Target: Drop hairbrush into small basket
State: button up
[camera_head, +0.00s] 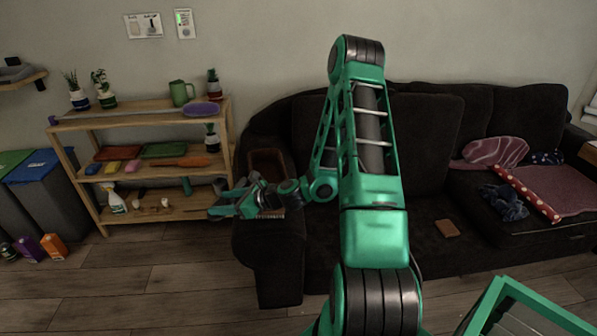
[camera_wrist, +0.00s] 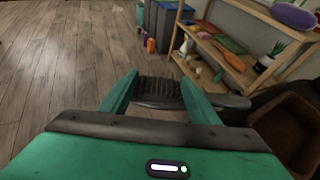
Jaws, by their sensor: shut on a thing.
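My gripper (camera_wrist: 158,84) is shut on a dark hairbrush (camera_wrist: 162,92), which lies crosswise between the two green fingers. Its bristles face away and its handle sticks out to the right. In the head view my gripper (camera_head: 250,198) is beside the left end of the dark sofa, and the brush is small and partly hidden. The small basket (camera_head: 267,155), brown and open-topped, sits on the sofa's left armrest, just behind and above the gripper in the picture. In the wrist view the basket (camera_wrist: 292,128) is at the right edge, partly cut off, apart from the brush handle.
A wooden shelf (camera_head: 140,118) with plants, trays and bottles stands left of the sofa (camera_head: 420,130). Bins (camera_head: 40,180) and small cartons stand at far left. Cushions and a brown block (camera_head: 447,228) lie on the sofa. The wooden floor (camera_wrist: 70,60) at left is open.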

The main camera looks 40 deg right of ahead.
aim_at(267, 172)
jog(key=z, duration=0.45)
jog(key=i, duration=1.05)
jog(key=u, duration=0.05)
